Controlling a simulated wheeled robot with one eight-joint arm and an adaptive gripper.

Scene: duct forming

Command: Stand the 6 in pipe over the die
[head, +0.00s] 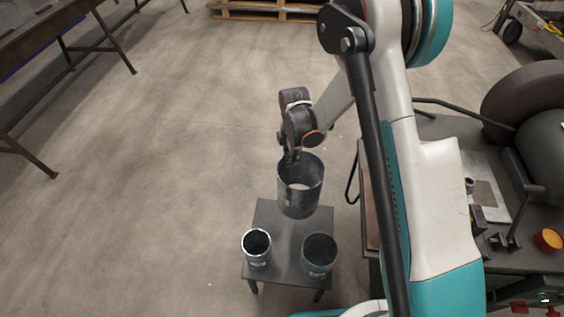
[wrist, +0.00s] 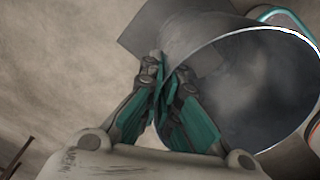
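The widest of three dark metal pipes, apparently the 6 in pipe (head: 306,202), is upright at the back of a small dark stool. My gripper (head: 291,157) is at its far-left rim, pointing down. In the wrist view my gripper (wrist: 168,100) has its teal fingers closed on the wall of this pipe (wrist: 250,85), one finger inside and one outside. I cannot tell whether the pipe's bottom touches the stool. I cannot make out the die for certain; a small grey cylinder (head: 469,185) stands on the machine bench at the right.
Two narrower pipes stand on the stool (head: 287,245): one at front left (head: 257,254), one at front right (head: 317,258). The machine bench (head: 480,215) holds a pale plate, a lever and a yellow-and-red button (head: 548,239). Floor left of the stool is clear.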

